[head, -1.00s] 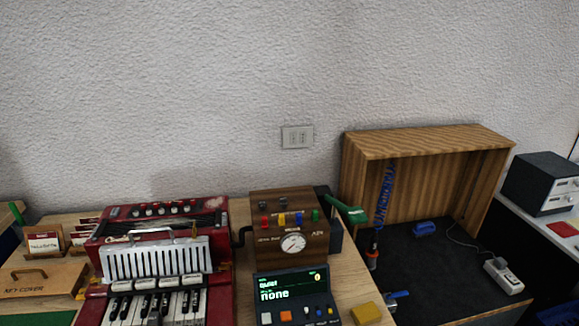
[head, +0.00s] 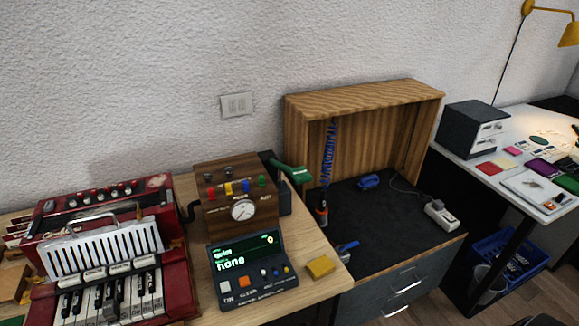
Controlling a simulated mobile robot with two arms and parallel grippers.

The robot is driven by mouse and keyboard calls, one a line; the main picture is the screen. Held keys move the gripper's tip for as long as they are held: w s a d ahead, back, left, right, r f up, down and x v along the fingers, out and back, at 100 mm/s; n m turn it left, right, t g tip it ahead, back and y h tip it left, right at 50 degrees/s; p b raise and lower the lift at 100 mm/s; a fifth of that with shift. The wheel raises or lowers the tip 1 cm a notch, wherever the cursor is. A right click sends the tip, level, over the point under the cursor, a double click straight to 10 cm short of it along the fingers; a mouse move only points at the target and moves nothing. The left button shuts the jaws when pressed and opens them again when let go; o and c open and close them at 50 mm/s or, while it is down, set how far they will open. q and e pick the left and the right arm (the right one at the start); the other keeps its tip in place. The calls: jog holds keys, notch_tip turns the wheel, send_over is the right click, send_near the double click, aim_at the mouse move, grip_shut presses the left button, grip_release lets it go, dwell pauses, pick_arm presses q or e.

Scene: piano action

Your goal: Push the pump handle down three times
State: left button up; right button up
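The pump handle looks to be the green lever (head: 292,173) that sticks out at the right side of a brown wooden box (head: 234,196) with a round dial and coloured knobs. The lever slants, with its green end to the right of the box. A dark unit with a screen (head: 248,263) stands in front of the box, and its screen reads "quiet" and "none". Neither of my grippers is in view, and nothing touches the lever.
A red accordion-like keyboard (head: 110,260) stands at the left. A yellow block (head: 320,266) lies near the table's right edge. To the right are an open wooden cabinet (head: 365,97) on a dark bench, a blue coiled hose (head: 328,155) and a white desk (head: 500,140).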

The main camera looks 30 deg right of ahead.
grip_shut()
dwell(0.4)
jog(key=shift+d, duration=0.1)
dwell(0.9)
